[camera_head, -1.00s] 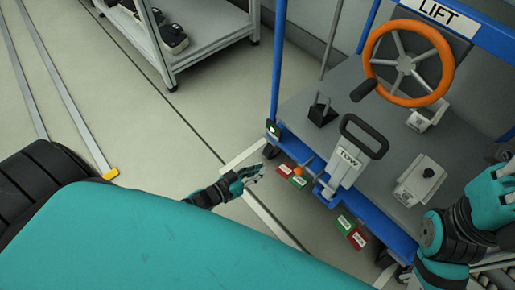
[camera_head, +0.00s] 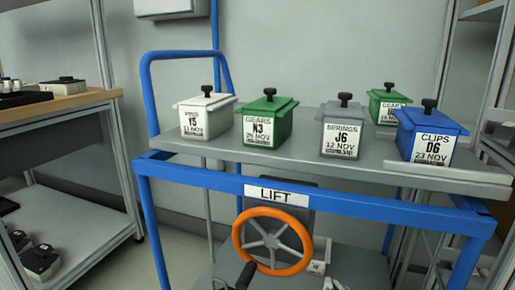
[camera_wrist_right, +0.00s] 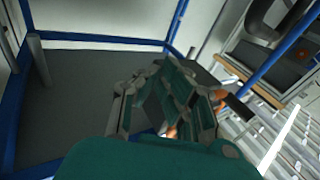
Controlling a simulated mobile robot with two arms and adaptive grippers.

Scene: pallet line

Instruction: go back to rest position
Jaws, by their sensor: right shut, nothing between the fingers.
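My right gripper (camera_wrist_right: 172,100) shows in the right wrist view with its fingers drawn together and nothing held. A grey deck with a blue frame (camera_wrist_right: 60,42) lies beyond it, and a bit of orange shows behind its fingers. Neither gripper shows in the head view, and my left gripper is in no current view. In the head view the blue lift cart (camera_head: 330,205) stands in front of me with its orange handwheel (camera_head: 272,242) below the LIFT sign (camera_head: 276,196).
Lidded boxes stand on the cart's top deck: white (camera_head: 206,115), green (camera_head: 265,122), grey (camera_head: 343,129), blue (camera_head: 428,135) and another green one (camera_head: 386,104) behind. A wooden-topped bench (camera_head: 60,102) is at the left. In the wrist view, rollers (camera_wrist_right: 270,110) run along the right.

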